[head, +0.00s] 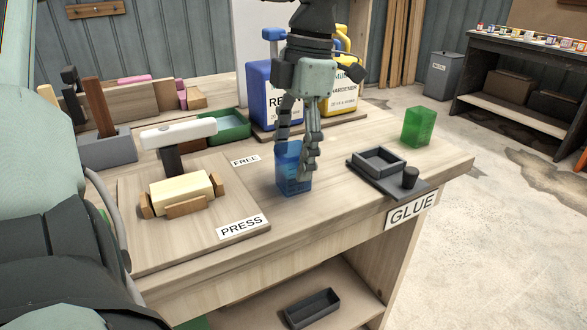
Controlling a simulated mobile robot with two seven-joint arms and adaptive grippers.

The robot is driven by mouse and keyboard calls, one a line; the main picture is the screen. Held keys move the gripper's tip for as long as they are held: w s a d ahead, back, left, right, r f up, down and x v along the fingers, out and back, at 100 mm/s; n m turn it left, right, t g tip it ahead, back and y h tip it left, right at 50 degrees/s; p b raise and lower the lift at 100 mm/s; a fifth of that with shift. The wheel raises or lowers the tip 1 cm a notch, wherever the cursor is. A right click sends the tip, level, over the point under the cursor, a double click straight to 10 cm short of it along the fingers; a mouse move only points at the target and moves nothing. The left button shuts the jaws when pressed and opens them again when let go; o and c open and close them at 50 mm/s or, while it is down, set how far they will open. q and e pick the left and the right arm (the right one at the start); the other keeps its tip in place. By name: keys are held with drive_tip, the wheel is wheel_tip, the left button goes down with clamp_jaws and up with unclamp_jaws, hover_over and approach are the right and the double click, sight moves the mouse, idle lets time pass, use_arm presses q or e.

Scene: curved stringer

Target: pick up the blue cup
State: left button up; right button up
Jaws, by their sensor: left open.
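The blue cup (291,182) is translucent and stands upright on the wooden workbench (334,209), near its front edge. My left gripper (302,165) points down at the cup from above, with its fingers at the cup's upper part. One finger overlaps the cup's right side in the picture, and the other is near its rim at the back left. The fingers are apart; I cannot tell whether they touch the cup. My right gripper is not in view.
A green cup (417,127) stands right on the bench. A dark tray (380,163) lies between the cups. Blue (259,95) and yellow (343,93) jugs stand close behind the gripper. Bare bench lies right of the blue cup.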

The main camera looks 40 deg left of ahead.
use_arm(q)
drive_tip(key=shift+f, duration=0.1)
drive_tip(key=shift+c, duration=0.3)
drive_tip(key=c, duration=0.9)
drive_tip(key=shift+c, duration=0.4)
